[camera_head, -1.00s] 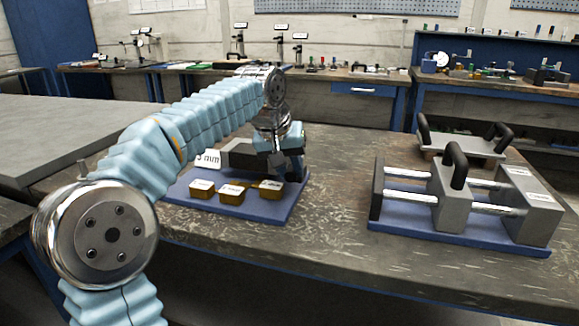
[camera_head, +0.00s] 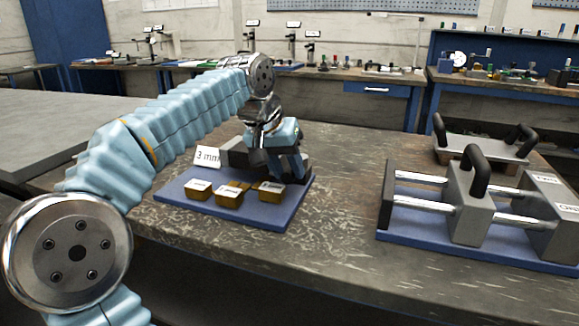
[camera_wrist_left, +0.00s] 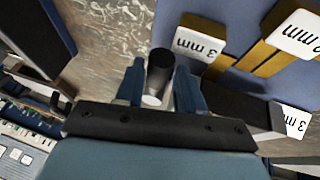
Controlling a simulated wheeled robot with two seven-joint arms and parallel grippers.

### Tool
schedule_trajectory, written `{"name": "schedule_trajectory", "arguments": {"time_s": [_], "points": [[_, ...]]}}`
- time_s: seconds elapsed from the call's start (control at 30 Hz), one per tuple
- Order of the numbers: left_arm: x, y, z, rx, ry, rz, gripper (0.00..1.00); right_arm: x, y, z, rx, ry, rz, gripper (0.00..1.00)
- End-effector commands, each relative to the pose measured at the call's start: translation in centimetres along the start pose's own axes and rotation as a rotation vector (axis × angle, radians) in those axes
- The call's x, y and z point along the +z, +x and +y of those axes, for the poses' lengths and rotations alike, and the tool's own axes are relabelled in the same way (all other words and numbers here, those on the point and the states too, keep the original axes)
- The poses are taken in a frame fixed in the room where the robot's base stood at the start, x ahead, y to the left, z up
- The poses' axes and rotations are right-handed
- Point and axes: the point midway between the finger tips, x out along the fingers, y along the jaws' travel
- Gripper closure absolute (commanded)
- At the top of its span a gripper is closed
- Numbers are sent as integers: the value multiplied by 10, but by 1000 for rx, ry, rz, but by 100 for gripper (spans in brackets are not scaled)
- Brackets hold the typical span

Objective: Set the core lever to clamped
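My left gripper (camera_head: 284,166) is low at the right back of a blue base plate (camera_head: 278,218), beside a grey block (camera_head: 238,152). In the left wrist view its two blue fingers (camera_wrist_left: 160,82) stand apart, on either side of a short black cylinder with a silver end (camera_wrist_left: 160,68). Narrow gaps seem to show beside the cylinder. I cannot tell whether this cylinder is the core lever. In the head view the gripper hides it, and no clamped marking is readable. My right gripper is not in view.
Several brass blocks (camera_head: 230,195) with white labels sit on the plate, with a "3 mm" card (camera_head: 207,157) behind. A grey fixture with rods and a black handle (camera_head: 466,206) stands at right. A grey plate with black handles (camera_head: 480,148) lies behind it. Bare bench (camera_head: 335,225) separates them.

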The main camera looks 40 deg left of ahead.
Motion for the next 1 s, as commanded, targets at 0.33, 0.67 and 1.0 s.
{"name": "schedule_trajectory", "arguments": {"time_s": [0.33, 0.67, 1.0], "points": [[-1, -21, 0, 0, -1, 1, 61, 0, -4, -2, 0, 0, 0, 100], [-2, -101, 1, 1, 0, 2, 61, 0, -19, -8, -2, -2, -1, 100], [0, -137, 0, 0, 0, 0, 61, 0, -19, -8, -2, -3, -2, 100]]}}
